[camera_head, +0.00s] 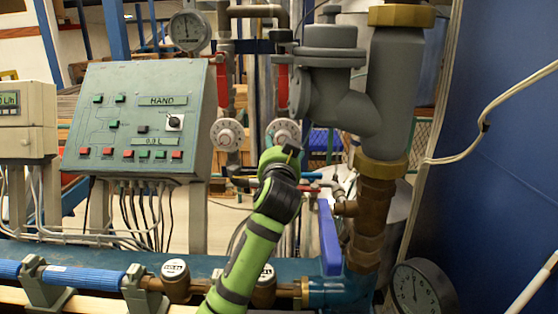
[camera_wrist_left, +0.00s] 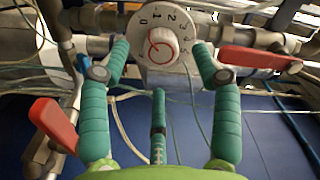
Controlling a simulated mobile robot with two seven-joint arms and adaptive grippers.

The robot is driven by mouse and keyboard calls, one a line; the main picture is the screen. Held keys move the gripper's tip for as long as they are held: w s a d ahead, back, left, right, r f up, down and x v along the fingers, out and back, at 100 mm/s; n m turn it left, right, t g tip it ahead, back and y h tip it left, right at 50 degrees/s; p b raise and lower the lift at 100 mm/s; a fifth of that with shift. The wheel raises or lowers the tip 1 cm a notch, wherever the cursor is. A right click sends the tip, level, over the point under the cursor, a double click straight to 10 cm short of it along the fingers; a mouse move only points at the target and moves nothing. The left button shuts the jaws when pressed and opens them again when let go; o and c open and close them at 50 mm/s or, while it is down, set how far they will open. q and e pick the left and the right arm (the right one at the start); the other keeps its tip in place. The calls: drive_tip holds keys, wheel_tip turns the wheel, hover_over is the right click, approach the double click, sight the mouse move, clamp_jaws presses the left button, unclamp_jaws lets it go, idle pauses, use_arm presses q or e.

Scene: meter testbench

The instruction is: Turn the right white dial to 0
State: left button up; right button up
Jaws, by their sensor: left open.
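The right white dial (camera_head: 284,132) is a round knob on a pipe in the head view, partly covered by my left gripper (camera_head: 282,155). The left white dial (camera_head: 227,134) is beside it. In the left wrist view the right dial (camera_wrist_left: 163,46) shows a scale with 0 at its upper left and higher numbers running clockwise. Its knob carries a red mark, whose exact reading I cannot tell. The left gripper (camera_wrist_left: 161,50) is open, with one green finger on each side of the dial and visible gaps. My right gripper is not in view.
Red valve handles (camera_head: 222,85) (camera_wrist_left: 262,60) are close to the dials. A grey control box (camera_head: 135,120) stands at left. A thick grey pipe (camera_head: 390,90) and a blue lever (camera_head: 328,237) are to the right of my left arm. Thin cables hang behind the gripper.

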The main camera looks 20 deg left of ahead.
use_arm(q)
drive_tip(key=v, duration=0.7)
drive_tip(key=shift+s, duration=0.35)
drive_tip(key=shift+r, duration=0.1)
